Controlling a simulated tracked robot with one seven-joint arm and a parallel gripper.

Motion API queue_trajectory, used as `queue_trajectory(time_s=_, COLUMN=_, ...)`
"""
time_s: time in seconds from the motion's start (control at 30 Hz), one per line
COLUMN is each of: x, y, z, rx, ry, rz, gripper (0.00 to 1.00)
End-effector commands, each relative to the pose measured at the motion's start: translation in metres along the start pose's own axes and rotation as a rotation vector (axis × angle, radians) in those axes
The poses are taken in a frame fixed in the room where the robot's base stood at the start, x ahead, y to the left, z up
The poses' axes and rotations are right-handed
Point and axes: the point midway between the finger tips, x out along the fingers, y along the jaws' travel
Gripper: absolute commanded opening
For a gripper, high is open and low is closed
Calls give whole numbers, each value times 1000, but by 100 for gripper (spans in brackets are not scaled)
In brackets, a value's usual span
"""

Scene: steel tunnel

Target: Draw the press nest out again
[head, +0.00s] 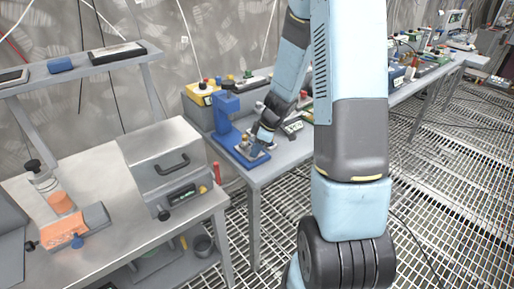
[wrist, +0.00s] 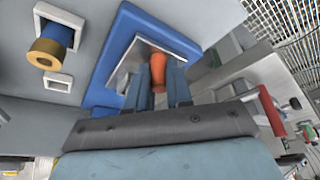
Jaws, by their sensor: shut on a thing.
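The blue press (head: 228,118) stands on the middle bench, with its blue base (wrist: 112,58) filling the centre of the wrist view. A pale metal plate, the press nest (wrist: 137,58), lies on that base. An orange-red handle (wrist: 158,68) rises at the nest, between my fingers. My gripper (wrist: 160,78) is shut on this handle; it also shows in the head view (head: 256,147), low over the front of the base. The press ram with its brass tip (wrist: 47,52) is at the left in the wrist view, apart from the nest. The nest's near edge is hidden by my fingers.
A yellow control box (head: 203,92) stands behind the press. A steel bench with a grey lidded machine (head: 163,160) and an orange fixture (head: 66,220) is at the left. A red-handled lever (wrist: 270,110) is right of my gripper in the wrist view. Grating floor is open at the right.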

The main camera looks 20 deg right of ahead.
Motion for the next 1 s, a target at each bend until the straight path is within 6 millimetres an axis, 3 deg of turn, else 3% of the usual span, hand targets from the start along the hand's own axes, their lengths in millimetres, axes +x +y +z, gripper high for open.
queue_trajectory(time_s=0.1, x=0, y=-2, z=0, rx=2, ry=3, rz=-7, gripper=0)
queue_trajectory(time_s=0.13, x=0, y=-2, z=1, rx=3, ry=3, rz=-7, gripper=21)
queue_trajectory(time_s=0.23, x=0, y=-1, z=2, rx=5, ry=3, rz=-6, gripper=31)
queue_trajectory(time_s=0.63, x=-9, y=0, z=2, rx=7, ry=4, rz=-1, gripper=31)
queue_trajectory(time_s=1.0, x=-68, y=2, z=2, rx=7, ry=4, rz=1, gripper=31)
